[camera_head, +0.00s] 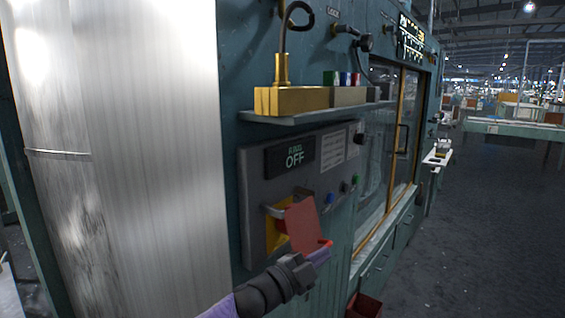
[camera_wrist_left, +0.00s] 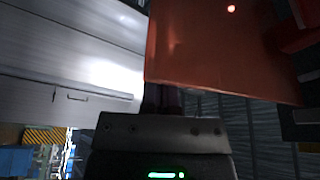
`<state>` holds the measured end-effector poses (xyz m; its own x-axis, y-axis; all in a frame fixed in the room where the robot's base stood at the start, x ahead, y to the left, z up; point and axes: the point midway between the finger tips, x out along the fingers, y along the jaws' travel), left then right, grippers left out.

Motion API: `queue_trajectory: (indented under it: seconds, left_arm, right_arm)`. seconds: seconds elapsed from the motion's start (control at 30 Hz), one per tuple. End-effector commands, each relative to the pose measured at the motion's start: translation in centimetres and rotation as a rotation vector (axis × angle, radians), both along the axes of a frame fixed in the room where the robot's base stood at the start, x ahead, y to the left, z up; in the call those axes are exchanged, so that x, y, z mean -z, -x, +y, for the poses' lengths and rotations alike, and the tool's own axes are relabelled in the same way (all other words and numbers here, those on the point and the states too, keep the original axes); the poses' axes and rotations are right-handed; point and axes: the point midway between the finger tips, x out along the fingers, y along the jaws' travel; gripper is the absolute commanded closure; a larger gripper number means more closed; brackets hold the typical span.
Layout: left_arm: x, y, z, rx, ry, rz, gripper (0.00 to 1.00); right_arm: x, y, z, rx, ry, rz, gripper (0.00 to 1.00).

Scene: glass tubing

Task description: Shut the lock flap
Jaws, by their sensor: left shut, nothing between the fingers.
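The red lock flap (camera_head: 302,225) stands out, tilted, from a yellow-edged recess (camera_head: 275,238) low on the grey control panel. It is open, and part of the yellow inside shows to its left. In the left wrist view the flap (camera_wrist_left: 215,50) fills the upper right, close above my fingers. My left gripper (camera_head: 320,252) is shut and empty, at the lower right edge of the flap in the head view. Its fingers (camera_wrist_left: 172,98) partly hide behind the flap in the wrist view; I cannot tell whether they touch it. My right gripper is not in view.
Above the flap are a display reading OFF (camera_head: 290,157) and a shelf (camera_head: 310,110) with a brass block (camera_head: 290,99). Blue (camera_head: 330,198) and green (camera_head: 346,186) buttons sit to the right. A large metal cylinder (camera_head: 120,150) stands at left. Open floor lies far right.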

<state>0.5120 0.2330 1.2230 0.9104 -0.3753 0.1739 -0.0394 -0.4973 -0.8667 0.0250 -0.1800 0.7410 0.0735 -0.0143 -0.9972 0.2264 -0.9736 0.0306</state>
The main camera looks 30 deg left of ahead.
Motion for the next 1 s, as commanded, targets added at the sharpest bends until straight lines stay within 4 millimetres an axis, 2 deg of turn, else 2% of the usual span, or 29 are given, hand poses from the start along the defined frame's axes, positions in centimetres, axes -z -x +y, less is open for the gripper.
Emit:
queue_trajectory:
  seconds: [0.1,0.5,1.0]
  left_arm:
    - [0.9,-0.1,0.8,-0.002,-0.069,-0.005,1.0]
    - [2.0,-0.2,2.7,-0.001,-0.061,-0.005,1.0]
    - [2.1,-0.3,3.2,-0.002,-0.061,-0.004,1.0]
  right_arm:
    - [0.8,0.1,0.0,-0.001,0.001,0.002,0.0]
    - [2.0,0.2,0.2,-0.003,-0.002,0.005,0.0]
    - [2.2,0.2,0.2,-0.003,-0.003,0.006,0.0]
